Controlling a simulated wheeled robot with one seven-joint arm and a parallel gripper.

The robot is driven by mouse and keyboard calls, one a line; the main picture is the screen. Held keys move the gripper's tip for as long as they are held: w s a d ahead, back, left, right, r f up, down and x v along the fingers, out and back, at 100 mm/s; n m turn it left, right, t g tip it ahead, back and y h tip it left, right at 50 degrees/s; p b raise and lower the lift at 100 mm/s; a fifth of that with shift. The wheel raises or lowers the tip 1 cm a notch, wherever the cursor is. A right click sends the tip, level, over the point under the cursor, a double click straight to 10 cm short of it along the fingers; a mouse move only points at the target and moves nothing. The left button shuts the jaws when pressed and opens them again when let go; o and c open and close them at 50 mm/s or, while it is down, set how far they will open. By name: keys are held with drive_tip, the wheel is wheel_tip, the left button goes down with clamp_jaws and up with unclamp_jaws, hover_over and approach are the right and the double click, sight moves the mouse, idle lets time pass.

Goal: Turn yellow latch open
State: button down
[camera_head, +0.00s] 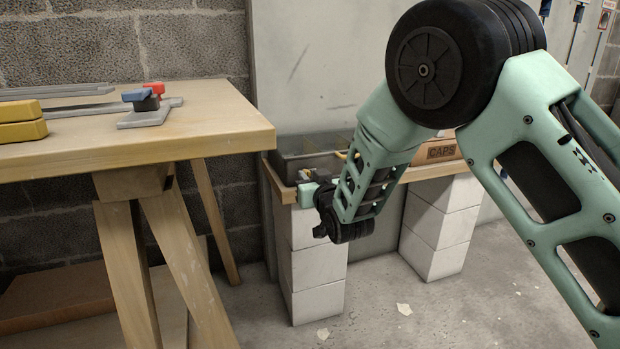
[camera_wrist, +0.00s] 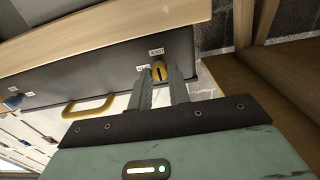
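The yellow latch (camera_wrist: 159,70) is a small rounded knob with a dark slot, on the front of a dark grey case (camera_wrist: 110,62). Small white labels sit beside it. My gripper (camera_wrist: 160,73) points at the latch in the wrist view. Its two fingers stand apart, one on each side of the latch, with a visible gap; I cannot tell if either touches it. In the head view my gripper (camera_head: 303,186) is at the near left corner of the grey case (camera_head: 305,146), and the latch is too small to make out there.
A yellow carry handle (camera_wrist: 92,106) sticks out from the case front beside the fingers. The case rests on a wooden board over white blocks (camera_head: 315,265). A box marked CAPS (camera_head: 441,152) stands to its right. A wooden workbench (camera_head: 215,122) stands close on the left.

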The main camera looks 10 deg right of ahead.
drive_tip(key=n+p, duration=0.2)
drive_tip(key=n, duration=0.1)
drive_tip(key=shift+r+n+p, duration=0.1)
drive_tip(key=shift+n+p, duration=0.2)
drive_tip(key=shift+n, duration=0.1)
drive_tip(key=shift+s+a+f+n+p, duration=0.15)
drive_tip(key=shift+n+p, duration=1.7)
drive_tip(key=shift+n, duration=1.65)
drive_tip(key=shift+w+d+f+n+p, duration=0.1)
drive_tip(key=shift+n+p, duration=1.7)
drive_tip(key=shift+n, duration=1.7)
drive_tip(key=c, duration=1.3)
unclamp_jaws()
